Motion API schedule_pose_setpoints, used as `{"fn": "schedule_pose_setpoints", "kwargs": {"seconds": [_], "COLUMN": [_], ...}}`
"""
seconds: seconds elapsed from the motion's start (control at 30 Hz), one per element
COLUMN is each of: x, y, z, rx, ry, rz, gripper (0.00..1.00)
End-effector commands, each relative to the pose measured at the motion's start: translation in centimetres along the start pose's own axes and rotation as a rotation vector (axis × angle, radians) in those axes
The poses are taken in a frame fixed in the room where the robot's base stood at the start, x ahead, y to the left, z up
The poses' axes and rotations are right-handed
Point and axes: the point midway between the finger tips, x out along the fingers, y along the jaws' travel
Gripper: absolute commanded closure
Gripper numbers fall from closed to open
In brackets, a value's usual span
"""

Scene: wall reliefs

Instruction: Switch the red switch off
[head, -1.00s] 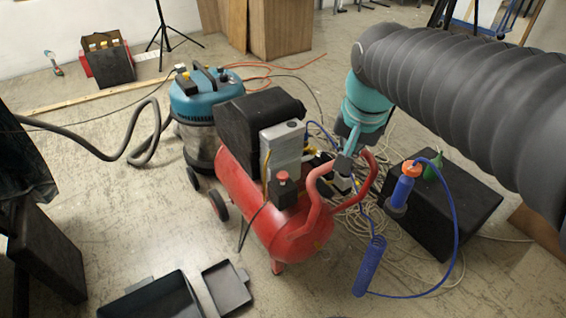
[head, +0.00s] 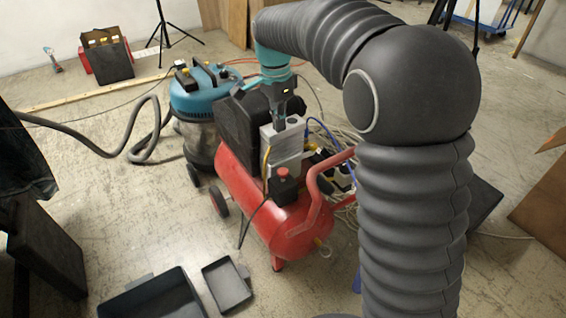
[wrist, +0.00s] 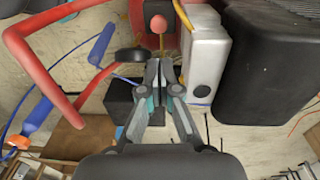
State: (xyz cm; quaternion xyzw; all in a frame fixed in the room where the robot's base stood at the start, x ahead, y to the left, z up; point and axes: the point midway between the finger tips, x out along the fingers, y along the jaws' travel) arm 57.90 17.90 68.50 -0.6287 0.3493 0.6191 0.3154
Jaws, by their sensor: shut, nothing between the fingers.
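The red switch (head: 282,172) is a small red knob on top of a black box on the red compressor (head: 235,185), beside the light grey box (head: 285,148). In the wrist view a red knob (wrist: 158,23), seemingly this switch, shows at top centre, beyond my fingertips. My gripper (head: 279,124) is shut and empty, pointing down near the top of the grey box; in the head view it is above and behind the switch. In the wrist view my gripper (wrist: 165,66) is beside the grey box (wrist: 203,55), apart from the knob. I cannot tell whether it touches the box.
The red tubular handle (head: 315,200) stands beside the switch. A teal vacuum cleaner (head: 195,95) stands to the left. Open black trays (head: 228,284) lie on the floor in front. Blue hose and cables surround the compressor.

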Motion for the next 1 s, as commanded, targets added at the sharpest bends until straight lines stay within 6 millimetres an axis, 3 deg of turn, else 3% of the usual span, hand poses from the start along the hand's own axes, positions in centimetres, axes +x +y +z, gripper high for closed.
{"fn": "schedule_pose_setpoints", "kwargs": {"seconds": [0.37, 1.0], "x": [1.2, 12.1], "y": [0.1, 0.1], "z": [0.0, 0.0], "rx": [-0.001, -0.002], "ry": [0.0, 0.0], "rz": [0.001, 0.002], "gripper": [1.0, 1.0]}}
